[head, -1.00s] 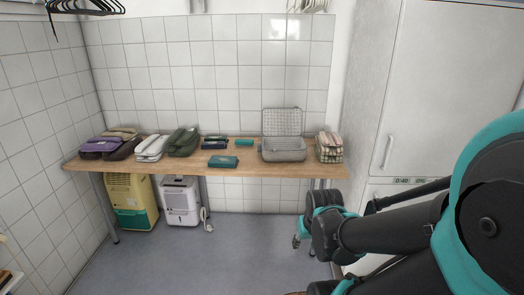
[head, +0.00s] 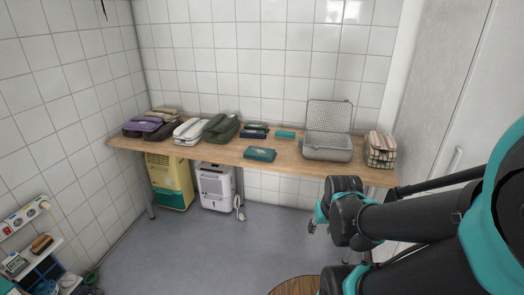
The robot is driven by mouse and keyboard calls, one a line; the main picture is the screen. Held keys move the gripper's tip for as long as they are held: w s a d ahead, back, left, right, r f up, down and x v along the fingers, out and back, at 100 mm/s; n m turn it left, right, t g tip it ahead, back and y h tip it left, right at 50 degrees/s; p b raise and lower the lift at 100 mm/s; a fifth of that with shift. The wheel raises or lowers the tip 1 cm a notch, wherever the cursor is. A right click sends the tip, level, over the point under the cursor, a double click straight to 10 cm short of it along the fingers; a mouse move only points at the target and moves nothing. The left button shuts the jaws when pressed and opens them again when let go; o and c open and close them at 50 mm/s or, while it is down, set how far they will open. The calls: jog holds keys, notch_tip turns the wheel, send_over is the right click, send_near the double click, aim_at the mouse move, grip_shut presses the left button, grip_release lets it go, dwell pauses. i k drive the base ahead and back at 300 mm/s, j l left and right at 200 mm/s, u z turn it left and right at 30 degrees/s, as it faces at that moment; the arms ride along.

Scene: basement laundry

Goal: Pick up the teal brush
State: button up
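Two teal items lie on the wooden table: a larger dark teal block-like one (head: 260,154) near the front edge and a smaller flat teal one (head: 285,135) behind it, left of the grey case. Both are too small to tell whether either is the brush. Another teal shape (head: 8,286) shows at the bottom left corner, cut off by the frame. My gripper (head: 313,226) is in front of the table, below its top and apart from these items. Its fingers are small and partly hidden by my arm, so their opening is unclear.
A yellow unit (head: 170,176) and a white appliance (head: 215,185) stand beneath. A small shelf (head: 50,262) is lower left. The middle floor is clear.

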aim_at(290, 135)
jog(key=i+j+u, duration=0.1)
jog(key=i+j, duration=0.2)
jog(key=i+j+u, duration=0.1)
jog(key=i+j, duration=0.2)
jog(key=i, duration=0.25)
jog(key=i+j+u, duration=0.1)
jog(key=i+j, duration=0.15)
jog(key=i, duration=0.2)
jog(key=i+j, duration=0.2)
jog(key=i, duration=0.25)
jog(key=i+j+u, duration=0.15)
jog(key=i, duration=0.3)
